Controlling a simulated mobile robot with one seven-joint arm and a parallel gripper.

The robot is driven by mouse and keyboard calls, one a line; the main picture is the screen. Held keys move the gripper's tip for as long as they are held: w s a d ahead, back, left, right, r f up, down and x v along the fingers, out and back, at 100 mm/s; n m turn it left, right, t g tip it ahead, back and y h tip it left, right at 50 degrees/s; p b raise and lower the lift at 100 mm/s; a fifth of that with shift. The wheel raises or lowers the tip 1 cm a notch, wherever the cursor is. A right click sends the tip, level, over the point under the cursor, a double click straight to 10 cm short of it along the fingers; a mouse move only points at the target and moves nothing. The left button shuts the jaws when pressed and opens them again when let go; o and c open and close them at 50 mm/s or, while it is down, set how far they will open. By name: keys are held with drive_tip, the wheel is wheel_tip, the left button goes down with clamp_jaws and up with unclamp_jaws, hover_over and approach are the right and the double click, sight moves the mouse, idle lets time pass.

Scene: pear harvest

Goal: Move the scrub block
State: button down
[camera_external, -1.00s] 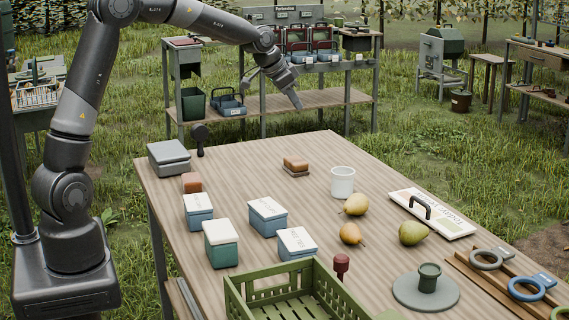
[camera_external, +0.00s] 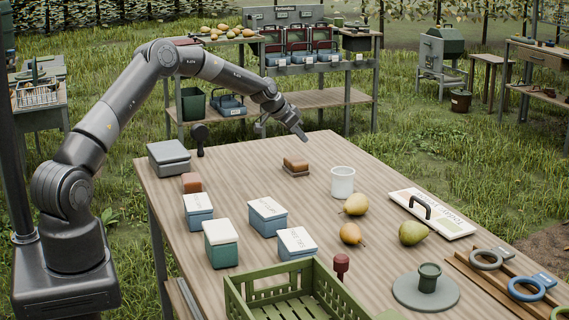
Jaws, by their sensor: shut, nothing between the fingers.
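An orange-brown block with a darker underside (camera_external: 296,165), which looks like the scrub block, lies on the wooden table (camera_external: 255,175) near its far edge. A plainer reddish-brown block (camera_external: 192,182) lies at the left, partly hidden behind a white-lidded box; I cannot rule it out as the scrub block. My gripper (camera_external: 302,137) is shut and empty. It appears above and behind the orange-brown block, apart from it, pointing down and to the right.
A white cup (camera_external: 342,181) stands right of the orange-brown block. Several lidded boxes (camera_external: 267,215) stand in front of it. Pears (camera_external: 413,232), a sign board (camera_external: 432,213) and a green crate (camera_external: 235,300) are further forward. A grey box (camera_external: 169,158) stands at the left edge.

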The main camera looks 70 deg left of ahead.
drive_tip(key=x, duration=0.7)
drive_tip(key=shift+w+f, duration=0.2)
drive_tip(key=shift+f, duration=0.25)
drive_tip(key=shift+s, duration=1.95)
drive_tip(key=s, duration=2)
drive_tip(key=shift+s, duration=0.2)
